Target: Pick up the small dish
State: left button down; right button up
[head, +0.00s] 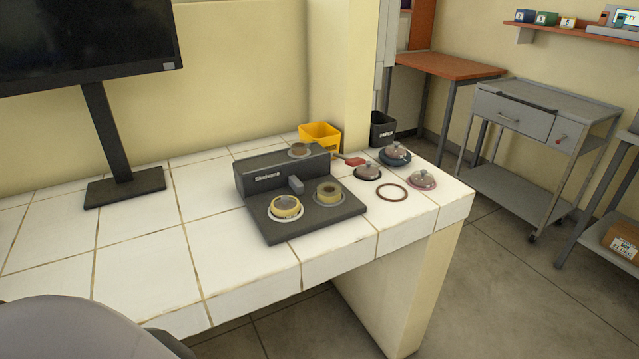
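A dark culture incubator (312,222) with a raised back block sits on the white tiled counter. Round yellowish dishes sit on its base: one at the front left (285,207) on a pale ring, another at the right (328,193). A third small round dish (299,149) rests on top of the back block. I cannot tell which of these is the small dish of the task. Neither of my grippers is in view.
Lidded round pots (368,172) (395,155) (422,180) and a brown ring (392,192) lie right of the incubator. A yellow bin (320,136) and dark bin (382,130) stand behind. A monitor (125,188) stands left. The counter's left front is clear.

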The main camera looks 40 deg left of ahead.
aim_at(278, 214)
jog(key=u, duration=1.3)
